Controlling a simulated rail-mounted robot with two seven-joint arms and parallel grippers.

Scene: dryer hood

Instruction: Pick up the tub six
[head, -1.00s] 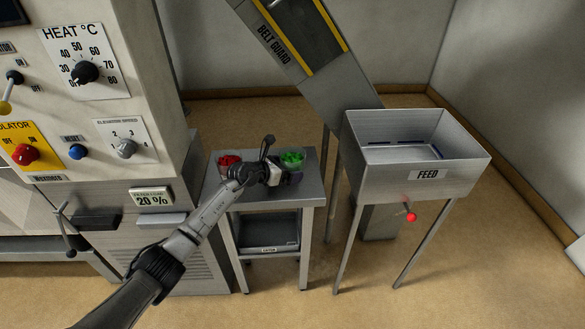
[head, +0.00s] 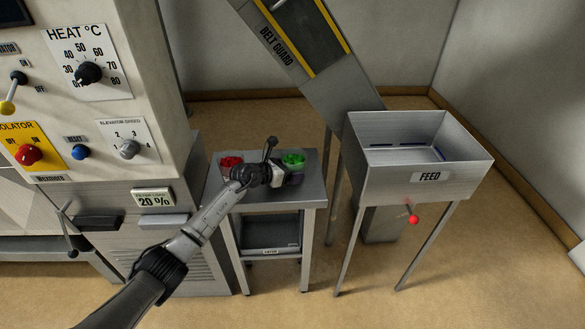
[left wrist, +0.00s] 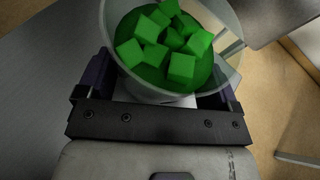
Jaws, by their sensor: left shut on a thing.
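A clear tub of green cubes (head: 293,159) is at the right part of the small metal table's top. It fills the top of the left wrist view (left wrist: 165,50), with its rim and green cubes facing the camera. My left gripper (head: 291,176) is shut on this tub, with one dark finger on each side of it. I cannot tell whether the tub's base touches the table. A second tub, with red pieces (head: 231,162), stands at the table's back left. No number is readable on either tub. My right gripper is not in view.
The small metal table (head: 310,187) stands between the control cabinet (head: 140,60) and the metal feed hopper (head: 370,182). The belt guard chute (head: 310,60) rises behind. A red-knobbed lever (head: 413,218) hangs below the hopper.

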